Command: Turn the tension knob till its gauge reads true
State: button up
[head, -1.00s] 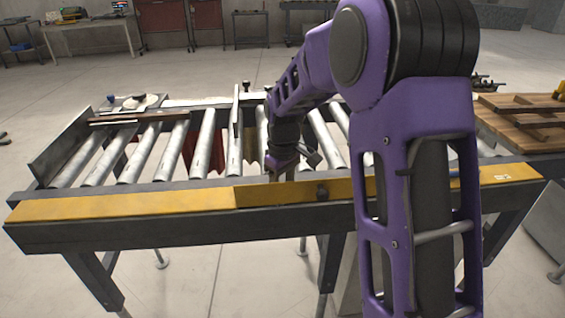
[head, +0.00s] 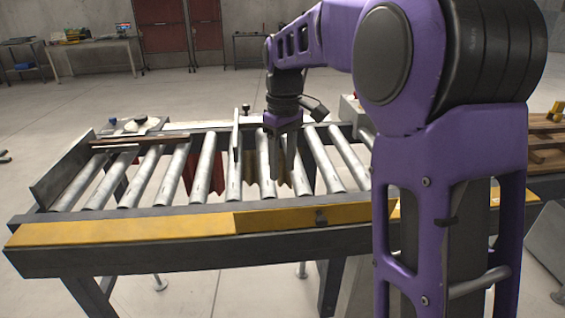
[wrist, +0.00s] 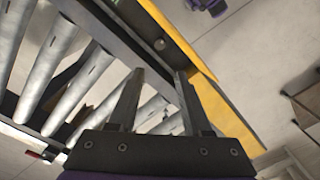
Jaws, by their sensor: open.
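Two more dark knobs stand at the conveyor's far side, one at the left (head: 112,122) and one near the middle (head: 246,108). No gauge face can be made out. My gripper (head: 276,174) points down over the rollers, behind the front rail. In the wrist view its two fingers (wrist: 160,75) are apart with nothing between them.
Metal rollers (head: 150,172) span the conveyor frame. An upright metal bar (head: 237,140) stands among them, left of my gripper. A wooden pallet (head: 545,140) lies at the right. A table with items (head: 90,45) stands far back left; open floor lies between.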

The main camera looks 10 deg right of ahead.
jog(key=f+m+b, duration=0.2)
jog(key=f+m, duration=0.3)
jog(key=f+m+b, duration=0.3)
jog(key=f+m, duration=0.1)
jog(key=f, duration=0.2)
jog(key=f+m+b, duration=0.3)
jog(key=f+m, duration=0.2)
jog(key=f, duration=0.1)
jog(key=shift+s+a+f+m, duration=0.15)
jog(key=shift+a+m, duration=0.1)
jog(key=shift+m, duration=0.05)
dwell(0.3)
grip_shut()
